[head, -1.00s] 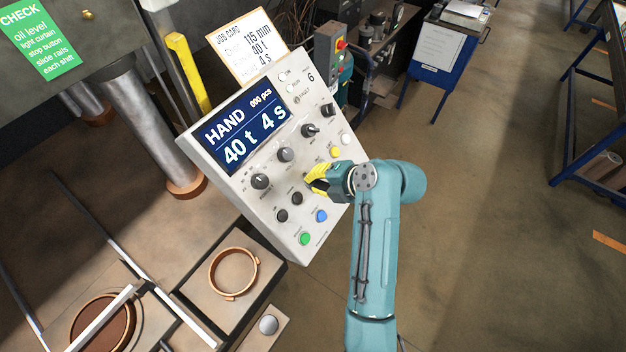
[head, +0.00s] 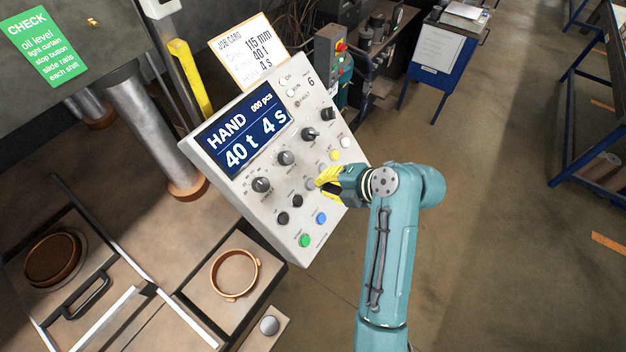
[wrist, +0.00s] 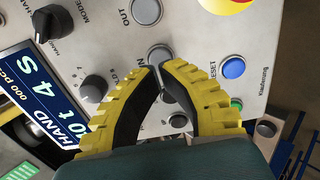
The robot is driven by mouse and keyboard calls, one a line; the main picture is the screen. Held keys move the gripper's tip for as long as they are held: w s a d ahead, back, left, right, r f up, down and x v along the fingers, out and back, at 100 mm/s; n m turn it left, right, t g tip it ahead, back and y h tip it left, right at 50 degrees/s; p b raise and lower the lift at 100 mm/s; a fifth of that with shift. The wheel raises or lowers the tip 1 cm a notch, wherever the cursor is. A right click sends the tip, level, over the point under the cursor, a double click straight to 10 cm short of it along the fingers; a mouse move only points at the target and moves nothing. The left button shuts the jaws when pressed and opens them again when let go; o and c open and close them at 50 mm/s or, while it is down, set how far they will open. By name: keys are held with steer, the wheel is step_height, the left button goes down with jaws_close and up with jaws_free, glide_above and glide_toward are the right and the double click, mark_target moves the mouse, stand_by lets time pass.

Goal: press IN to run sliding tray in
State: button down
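The tilted control panel (head: 235,185) stands in the middle of the head view. In the wrist view its grey IN button (wrist: 160,54) lies just beyond my fingertips, with the OUT button (wrist: 146,11) above it. My gripper (head: 320,180) is over the panel's right part, beside a grey button (head: 310,184). Its yellow fingers (wrist: 159,68) converge at the tips with nothing held; whether they touch the button cannot be told.
The display (head: 242,128) reads HAND, 40 t, 4 s. Close around the fingers are a blue RESET button (wrist: 233,67), a green button (head: 305,240) and several knobs. A copper ring (head: 234,273) lies on a block below.

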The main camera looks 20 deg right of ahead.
steer(key=p+v, duration=0.1)
steer(key=v, duration=0.3)
steer(key=shift+s, duration=0.1)
stand_by(0.5)
steer(key=w+a+r+m+t+p, duration=0.1)
steer(key=w+a+r+t+p, duration=0.2)
steer(key=a+r+p, duration=0.9)
steer(key=s+d+r+m+t+h+b, duration=0.1)
steer(key=s+r+m+t+h, duration=0.2)
steer(key=r+m, duration=0.9)
steer(key=s+d+r+m+t+h+b, duration=0.1)
steer(key=s+r+m+t+h, duration=0.3)
steer(key=s+r+m+t, duration=0.4)
step_height(320, 180, up, 11)
steer(key=s+m, duration=0.2)
steer(key=m, duration=0.3)
steer(key=shift+d, duration=0.2)
